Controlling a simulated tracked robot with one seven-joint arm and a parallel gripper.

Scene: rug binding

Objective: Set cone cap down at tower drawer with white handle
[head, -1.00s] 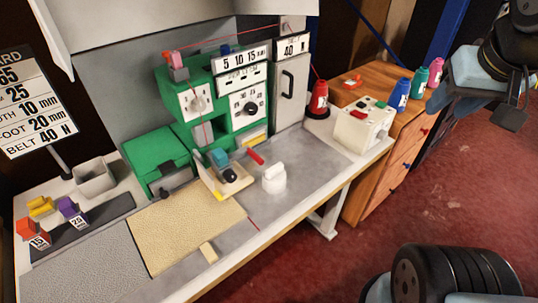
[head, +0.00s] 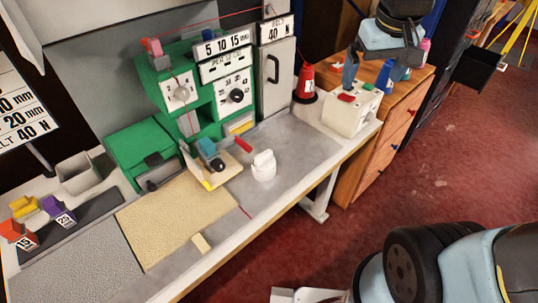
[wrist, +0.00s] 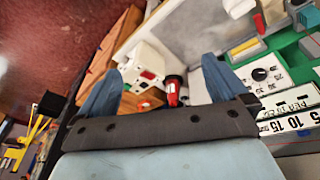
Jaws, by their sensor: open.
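My gripper (head: 369,80) is open, with its fingers pointing down over the wooden cabinet and the white box. In the wrist view the space between its fingertips (wrist: 163,72) is empty. A dark tower (head: 452,75) stands right of the cabinet. Its black drawer (head: 478,70) sticks out and has a small white handle (head: 503,67) on its front.
A white box (head: 350,117) with coloured buttons stands below my gripper. A red thread cone (head: 305,83) is left of it, and a blue cone (head: 384,76) is right. The wooden cabinet (head: 372,160) adjoins the workbench. The red floor is open; a yellow stand (head: 519,35) is behind.

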